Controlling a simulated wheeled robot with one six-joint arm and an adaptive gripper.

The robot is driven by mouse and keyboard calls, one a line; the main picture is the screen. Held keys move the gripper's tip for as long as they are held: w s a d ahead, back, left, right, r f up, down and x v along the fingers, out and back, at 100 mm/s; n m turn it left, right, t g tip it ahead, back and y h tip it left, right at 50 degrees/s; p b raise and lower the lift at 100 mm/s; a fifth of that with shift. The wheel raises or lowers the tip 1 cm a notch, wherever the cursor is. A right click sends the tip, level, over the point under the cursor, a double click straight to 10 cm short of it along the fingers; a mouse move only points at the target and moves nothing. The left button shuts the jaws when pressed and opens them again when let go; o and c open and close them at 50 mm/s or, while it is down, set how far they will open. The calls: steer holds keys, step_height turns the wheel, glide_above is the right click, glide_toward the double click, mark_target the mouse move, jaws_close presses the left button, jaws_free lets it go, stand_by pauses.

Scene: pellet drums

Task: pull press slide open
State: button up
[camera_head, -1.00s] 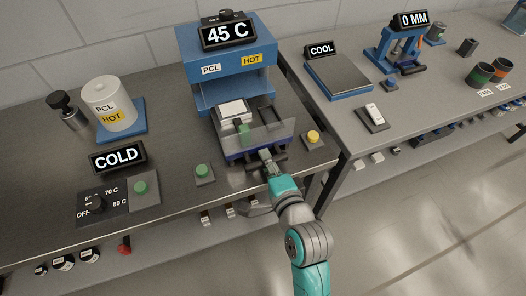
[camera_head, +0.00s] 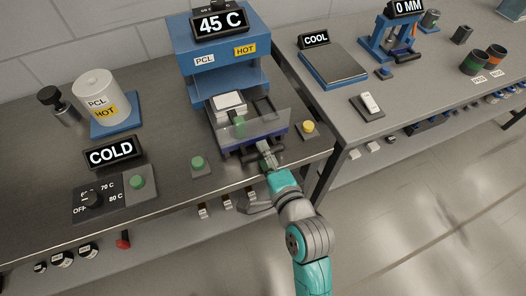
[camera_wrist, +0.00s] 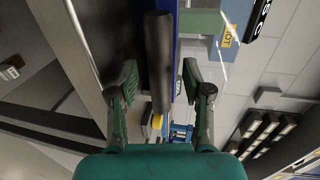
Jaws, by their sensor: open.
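The blue press (camera_head: 219,59) with the 45 C display stands at the back of the left bench. Its low slide (camera_head: 258,143) has a blue front, a clear guard and a dark handle bar at the front edge. A pale square plate (camera_head: 229,102) lies behind the guard. My gripper (camera_head: 264,148) is at the handle, partly covering it. In the wrist view the dark handle bar (camera_wrist: 158,60) runs between the two open fingers of my gripper (camera_wrist: 159,83), with a visible gap on each side.
A yellow button (camera_head: 308,127) stands right of the slide and a green button (camera_head: 197,163) left of it. A white drum (camera_head: 101,97) and a COLD display (camera_head: 111,152) are farther left. Beyond a gap, the right bench holds a COOL plate (camera_head: 333,66). The floor at right is clear.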

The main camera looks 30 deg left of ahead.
steer(key=v, duration=1)
steer(key=shift+s+d, duration=0.25)
steer(key=shift+r, duration=0.1)
steer(key=s+d+f+n+t+h, duration=0.1)
steer(key=s+d+f+t+h, duration=0.25)
steer(key=d, duration=0.55)
steer(key=s+d+f+n+h, duration=0.1)
steer(key=s+d+f+h, duration=0.25)
steer(key=d+f, duration=0.4)
steer(key=s+d+r+n+h, duration=0.1)
steer(key=s+d+n+h, duration=0.1)
steer(key=s+d, duration=0.3)
steer(key=s+d+r+n+h, duration=0.2)
steer(key=s+d+n+h, duration=0.1)
steer(key=s, duration=0.7)
steer(key=d+n+t, duration=0.1)
steer(key=d, duration=0.1)
steer(key=shift+s+d, duration=0.3)
steer(key=shift+d, duration=0.05)
